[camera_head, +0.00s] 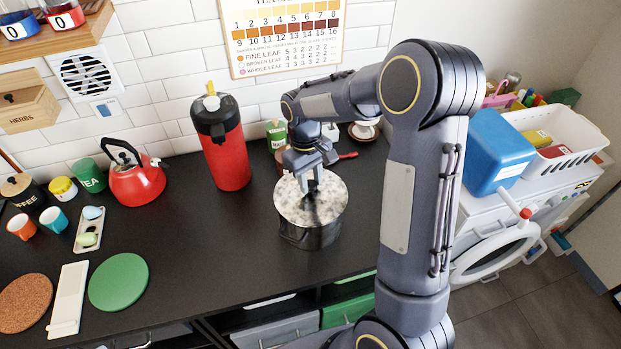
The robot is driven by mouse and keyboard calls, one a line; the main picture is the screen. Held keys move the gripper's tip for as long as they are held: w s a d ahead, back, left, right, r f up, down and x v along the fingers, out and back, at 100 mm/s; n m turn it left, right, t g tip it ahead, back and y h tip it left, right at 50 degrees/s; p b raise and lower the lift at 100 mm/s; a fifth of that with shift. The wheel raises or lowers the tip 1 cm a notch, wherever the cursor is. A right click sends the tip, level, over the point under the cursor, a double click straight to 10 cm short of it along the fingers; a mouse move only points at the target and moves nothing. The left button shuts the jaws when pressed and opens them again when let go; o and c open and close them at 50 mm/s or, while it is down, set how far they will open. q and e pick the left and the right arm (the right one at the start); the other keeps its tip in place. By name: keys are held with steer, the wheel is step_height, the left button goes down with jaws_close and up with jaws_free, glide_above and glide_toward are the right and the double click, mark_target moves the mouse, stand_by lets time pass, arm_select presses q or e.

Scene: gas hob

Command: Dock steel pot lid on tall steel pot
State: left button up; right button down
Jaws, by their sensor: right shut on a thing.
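The tall steel pot (309,236) stands on the black counter, in the middle of the view. The steel pot lid (290,206) is a round, mottled silver disc over the pot's mouth. It looks level and roughly centred; I cannot tell whether it rests on the rim or is just above it. My right gripper (312,188) points down at the lid's centre and is shut on the lid's knob, which the fingers hide. My left gripper is not in view.
A red dispenser (226,155) stands behind and left of the pot. A green-labelled jar (276,133) is behind it. A red kettle (135,180), cups and a green round mat (118,282) are at left. The counter between mat and pot is clear.

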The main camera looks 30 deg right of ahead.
steer(key=shift+f+b, duration=0.4)
steer(key=shift+f, duration=0.15)
steer(key=c, duration=1.3)
jaws_free()
steer(key=shift+c, duration=0.2)
steer(key=r+p, duration=0.2)
steer(key=r, duration=0.1)
steer(key=r+p, duration=0.2)
steer(key=w+r+p, duration=0.1)
steer(key=r+p, duration=0.2)
steer(key=shift+r, duration=0.35)
step_height(320, 180, up, 2)
steer(key=shift+w+a+r, duration=0.1)
steer(key=shift+w, duration=0.05)
